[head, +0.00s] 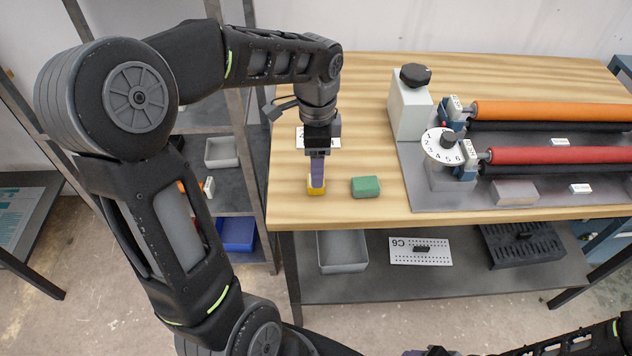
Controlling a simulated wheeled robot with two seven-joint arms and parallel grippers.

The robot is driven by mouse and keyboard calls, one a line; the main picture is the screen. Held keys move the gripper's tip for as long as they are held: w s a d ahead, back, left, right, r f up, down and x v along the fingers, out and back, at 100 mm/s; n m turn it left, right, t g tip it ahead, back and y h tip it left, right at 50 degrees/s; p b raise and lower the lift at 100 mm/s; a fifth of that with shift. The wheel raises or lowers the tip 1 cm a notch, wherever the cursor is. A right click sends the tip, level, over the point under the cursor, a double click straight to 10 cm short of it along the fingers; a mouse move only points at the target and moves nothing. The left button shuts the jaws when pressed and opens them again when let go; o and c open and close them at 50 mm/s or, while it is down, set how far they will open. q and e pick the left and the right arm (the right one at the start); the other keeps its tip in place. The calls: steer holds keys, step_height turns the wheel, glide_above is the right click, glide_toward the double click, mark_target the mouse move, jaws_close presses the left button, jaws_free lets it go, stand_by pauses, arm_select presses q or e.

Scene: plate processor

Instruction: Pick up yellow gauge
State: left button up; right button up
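The yellow gauge (316,190) is a small block on the wooden tabletop near its front left corner. My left gripper (317,180) points down right over it, with its purple-grey fingers at the block. The fingers cover the block's middle, and I cannot tell whether they grip it. The block appears to rest on the table. My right gripper (430,352) is only just visible at the bottom edge, and its fingers are cut off.
A green block (366,187) lies just right of the yellow gauge. Further right stands a machine with an orange roller (550,112), a red roller (560,156) and a numbered dial (440,148). A white label lies behind my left gripper. A shelf below holds a grey bin (342,250).

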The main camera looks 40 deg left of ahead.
arm_select(q)
steer(key=shift+f+p, duration=0.35)
steer(key=shift+f, duration=2.3)
steer(key=shift+c, duration=0.2)
jaws_close()
